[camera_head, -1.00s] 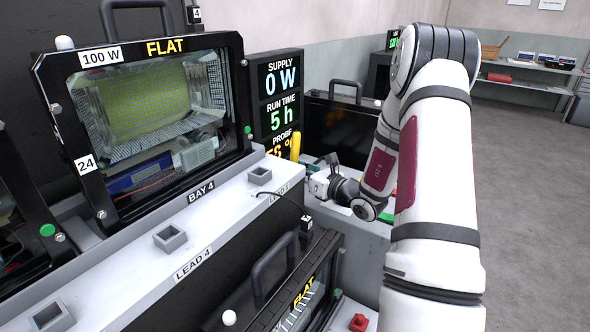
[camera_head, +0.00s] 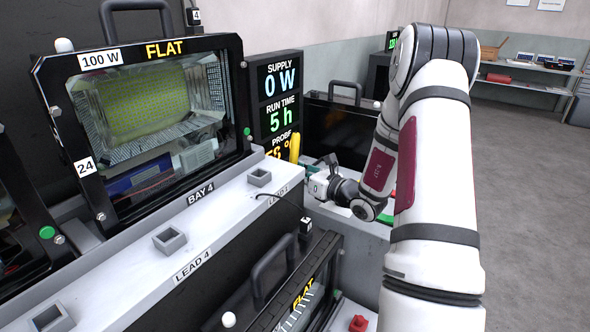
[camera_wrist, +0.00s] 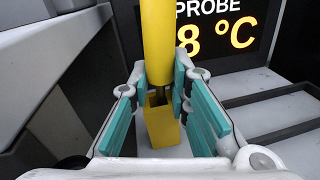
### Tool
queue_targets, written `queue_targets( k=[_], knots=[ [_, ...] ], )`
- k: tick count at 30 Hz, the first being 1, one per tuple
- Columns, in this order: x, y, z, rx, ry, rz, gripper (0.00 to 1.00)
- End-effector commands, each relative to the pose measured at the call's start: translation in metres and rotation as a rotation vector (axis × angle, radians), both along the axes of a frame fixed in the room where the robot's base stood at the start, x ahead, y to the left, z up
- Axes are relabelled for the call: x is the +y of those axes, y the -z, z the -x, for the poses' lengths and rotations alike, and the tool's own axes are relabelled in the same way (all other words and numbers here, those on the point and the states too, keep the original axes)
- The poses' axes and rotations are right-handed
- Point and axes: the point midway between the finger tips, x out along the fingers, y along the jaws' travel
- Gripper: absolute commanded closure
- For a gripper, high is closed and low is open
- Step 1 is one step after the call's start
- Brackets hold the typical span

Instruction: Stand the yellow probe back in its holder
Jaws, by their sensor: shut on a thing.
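The yellow probe (camera_wrist: 157,40) stands upright between the teal finger pads of my gripper (camera_wrist: 160,88), which is shut on it. A short dark tip shows below its yellow body. The tip is at the opening of a yellow square holder (camera_wrist: 163,130) directly beneath. I cannot tell how far the tip reaches inside. In the head view the probe (camera_head: 295,147) shows in front of the display, and my gripper (camera_head: 320,172) is partly hidden by my own wrist. The holder cannot be made out there.
A display panel (camera_head: 280,103) with the probe temperature stands just behind the probe. The light grey bench ledge (camera_head: 222,211) carries small grey square sockets (camera_head: 170,237). A framed floodlight housing (camera_head: 150,120) stands at left. A black cable (camera_head: 285,205) lies near the ledge edge.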

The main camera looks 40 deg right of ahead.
Motion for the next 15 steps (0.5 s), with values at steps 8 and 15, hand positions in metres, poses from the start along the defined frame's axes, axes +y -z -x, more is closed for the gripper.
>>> queue_targets(
  k=[8, 15],
  knots=[
    [-0.001, 0.002, 0.005, 0.041, 0.007, -0.007, 1.0],
    [-0.001, -0.012, 0.004, 0.035, 0.006, -0.004, 1.0]
  ],
)
